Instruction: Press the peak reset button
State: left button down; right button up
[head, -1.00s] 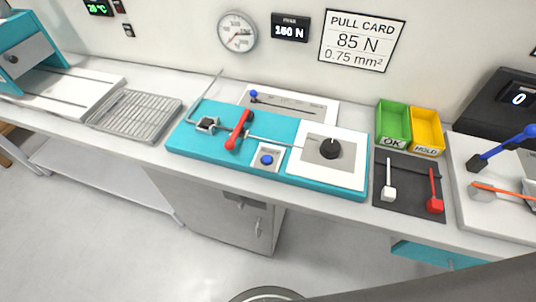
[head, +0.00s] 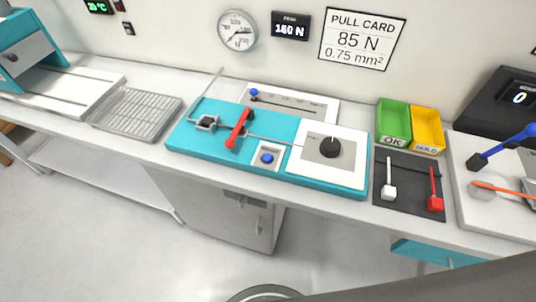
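A blue round button (head: 267,158) sits on a small white plate at the front edge of the teal bench device (head: 210,165); its label is too small to read, so I cannot tell surely that it is the peak reset button. Behind the device, a wall display marked PEAK (head: 290,26) appears to read 160 N, and a round dial gauge (head: 237,31) hangs left of it. Neither gripper is in view. A dark shape, probably part of my arm, crosses the lower right corner.
A red lever (head: 238,129) and a black knob (head: 330,147) flank the button. Green OK (head: 393,117) and yellow HOLD (head: 428,127) bins stand to the right, with a white-tipped and a red-tipped tool (head: 435,203) before them. A metal rack (head: 136,113) lies left.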

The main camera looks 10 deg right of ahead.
aim_at(267, 157)
jog(key=z, duration=2.3)
jog(key=k, duration=1.4)
jog(key=u, duration=2.2)
jog(key=i, duration=0.5)
jog(key=z, duration=0.05)
